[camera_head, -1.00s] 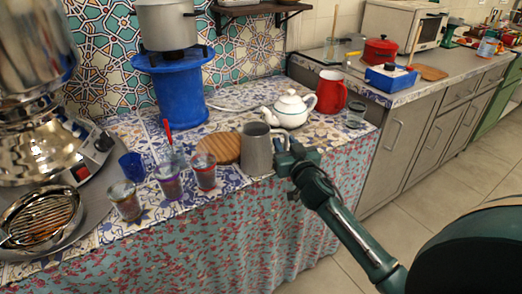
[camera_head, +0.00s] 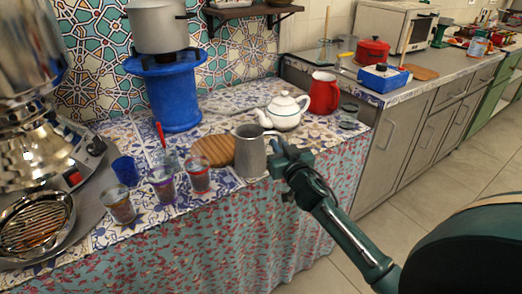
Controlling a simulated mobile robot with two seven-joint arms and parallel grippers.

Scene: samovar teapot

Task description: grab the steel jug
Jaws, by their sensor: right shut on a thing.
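The steel jug (camera_head: 250,154) is a grey metal pitcher. It stands upright at the front edge of the tiled counter, with its handle side toward the right. My right gripper (camera_head: 277,158) comes in from the right and is shut on the jug at its handle side. The fingertips are partly hidden against the jug, and so is most of the handle. The jug's base appears to be at counter height; whether it is lifted slightly I cannot tell. My left gripper is not in view.
Patterned glasses (camera_head: 198,176) stand to the left. A blue stand (camera_head: 173,95) holds a pot (camera_head: 159,25).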

